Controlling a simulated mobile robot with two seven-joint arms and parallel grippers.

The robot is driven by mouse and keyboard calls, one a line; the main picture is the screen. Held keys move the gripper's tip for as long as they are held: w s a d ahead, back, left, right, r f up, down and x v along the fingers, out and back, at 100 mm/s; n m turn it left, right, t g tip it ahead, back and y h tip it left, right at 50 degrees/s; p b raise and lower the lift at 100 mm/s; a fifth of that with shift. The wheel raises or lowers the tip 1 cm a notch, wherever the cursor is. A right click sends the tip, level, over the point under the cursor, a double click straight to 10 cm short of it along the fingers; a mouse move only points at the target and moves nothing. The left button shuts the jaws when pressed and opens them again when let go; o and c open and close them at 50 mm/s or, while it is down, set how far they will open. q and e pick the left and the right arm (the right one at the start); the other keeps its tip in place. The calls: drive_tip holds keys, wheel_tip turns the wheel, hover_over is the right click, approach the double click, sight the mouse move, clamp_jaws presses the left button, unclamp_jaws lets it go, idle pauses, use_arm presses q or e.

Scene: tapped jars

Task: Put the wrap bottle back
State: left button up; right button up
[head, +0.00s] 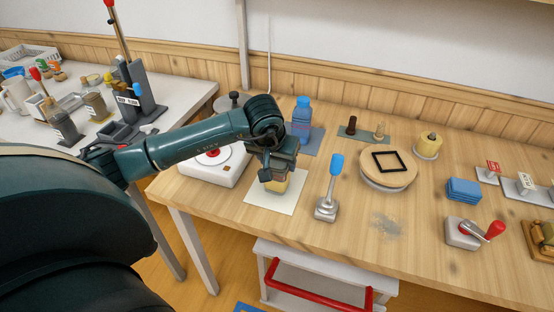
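A blue bottle (302,117) with a marked band around it stands upright on a blue-grey mat (313,143) at the back of the wooden table. My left gripper (276,177) points down in front of it, over a white sheet (291,202). A yellowish jar (277,186) shows at the fingertips, low over or on the sheet. The gripper hides most of this jar, and I cannot tell whether the fingers are closed on it. I cannot tell for certain which of the two is the wrap bottle. My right gripper is not in view.
A blue-handled lever (331,187) stands right of the sheet. A white device (213,163) stands left, under my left arm.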

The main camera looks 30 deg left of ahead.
use_arm(q)
drive_tip(key=shift+o, duration=1.3)
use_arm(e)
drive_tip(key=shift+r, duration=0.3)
